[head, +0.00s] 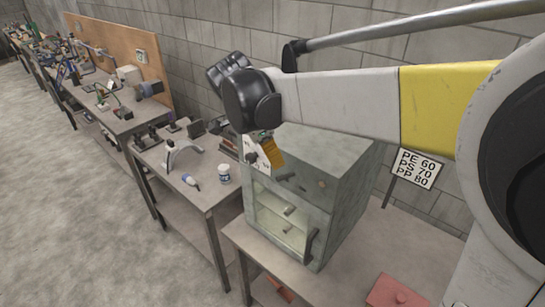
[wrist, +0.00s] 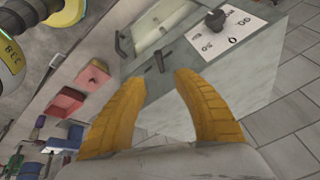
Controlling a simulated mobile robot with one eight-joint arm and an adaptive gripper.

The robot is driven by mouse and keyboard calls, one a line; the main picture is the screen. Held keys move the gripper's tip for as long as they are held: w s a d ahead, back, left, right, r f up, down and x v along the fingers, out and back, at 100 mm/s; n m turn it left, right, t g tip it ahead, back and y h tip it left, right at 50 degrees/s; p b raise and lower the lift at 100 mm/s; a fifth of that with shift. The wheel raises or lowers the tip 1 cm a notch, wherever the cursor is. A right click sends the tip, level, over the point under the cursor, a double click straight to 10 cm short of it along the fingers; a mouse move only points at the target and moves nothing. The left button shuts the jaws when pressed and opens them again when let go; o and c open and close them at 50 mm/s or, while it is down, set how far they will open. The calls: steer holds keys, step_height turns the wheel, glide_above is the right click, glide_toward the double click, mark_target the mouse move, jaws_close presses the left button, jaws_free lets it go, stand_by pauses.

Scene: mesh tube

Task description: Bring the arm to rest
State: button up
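My gripper (head: 268,152) hangs from my outstretched arm in the head view, in front of the upper front of a grey metal cabinet. In the wrist view my gripper (wrist: 160,80) shows two ribbed yellow fingers spread apart with a clear gap and nothing held between them. The grey cabinet (head: 345,200) has a glazed front and dark handles. Its front and a white marked plate with a dark knob (wrist: 216,19) show beyond the fingers. I cannot tell the exact gap between the fingertips and the cabinet.
A red object (head: 397,292) lies on the front table. A white jar (head: 223,174) and a small bottle (head: 191,180) stand on the left bench. The floor (head: 70,200) at left is clear.

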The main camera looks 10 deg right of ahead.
steer(key=shift+s+a+r, duration=0.15)
steer(key=shift+a+r, duration=0.05)
steer(key=shift+r, duration=0.3)
steer(key=s+d+f+n+t+y+b, duration=0.1)
steer(key=s+d+f+n+b, duration=0.1)
steer(key=s+f+n+b, duration=0.3)
steer(key=s+d+f+n+t+y+b, duration=0.1)
steer(key=s+f+n+t+b, duration=0.1)
steer(key=s+f+n+b, duration=0.3)
steer(key=s+d+f+n+t+y+b, duration=0.1)
steer(key=s+f+n+b, duration=0.5)
steer(key=f+b, duration=0.8)
steer(key=s+d+f+y, duration=0.1)
steer(key=s+f, duration=0.2)
steer(key=f, duration=0.1)
steer(key=shift+s+d+f+t, duration=0.3)
steer(key=shift+d+f, duration=0.05)
